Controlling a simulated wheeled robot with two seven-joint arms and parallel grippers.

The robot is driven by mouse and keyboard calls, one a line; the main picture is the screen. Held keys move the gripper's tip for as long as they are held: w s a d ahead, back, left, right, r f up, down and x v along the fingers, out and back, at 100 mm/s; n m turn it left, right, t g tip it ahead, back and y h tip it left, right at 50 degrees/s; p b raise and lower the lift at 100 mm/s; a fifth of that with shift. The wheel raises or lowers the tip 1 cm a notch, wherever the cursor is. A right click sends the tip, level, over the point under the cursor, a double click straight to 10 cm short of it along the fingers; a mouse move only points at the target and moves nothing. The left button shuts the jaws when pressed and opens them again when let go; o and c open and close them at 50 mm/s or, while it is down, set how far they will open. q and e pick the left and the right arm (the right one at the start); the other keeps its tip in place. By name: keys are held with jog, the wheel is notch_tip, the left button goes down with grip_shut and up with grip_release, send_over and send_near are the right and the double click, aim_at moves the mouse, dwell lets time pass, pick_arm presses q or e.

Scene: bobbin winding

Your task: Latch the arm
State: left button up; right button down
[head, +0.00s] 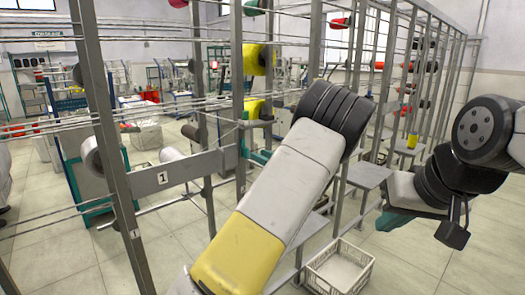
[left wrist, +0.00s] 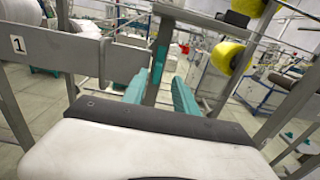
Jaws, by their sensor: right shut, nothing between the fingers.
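A flat grey bar (head: 190,170) runs from the plate marked 1 to a grey upright; I cannot tell for sure whether it is the arm to latch. It also shows in the left wrist view (left wrist: 90,55). My left gripper (head: 260,156) is mostly hidden behind my forearm in the head view. In the left wrist view its teal fingers (left wrist: 160,93) stand apart, with a grey upright (left wrist: 163,45) and a narrow teal part (left wrist: 160,62) seen just beyond the gap. Contact cannot be told. My right gripper (head: 392,218) is shut and empty at the right, low beside grey shelves.
Yellow spools (head: 253,108) hang on the rack to the right of the bar. A grey cylinder (head: 92,155) sits at the left upright. Grey shelves (head: 368,175) stand at the right, and a white crate (head: 338,268) is on the floor. Thin horizontal rods cross the rack.

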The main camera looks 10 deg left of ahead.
aim_at(248, 150)
pick_arm(q)
jog(key=x, duration=0.7)
jog(key=shift+a, duration=0.25)
grip_shut()
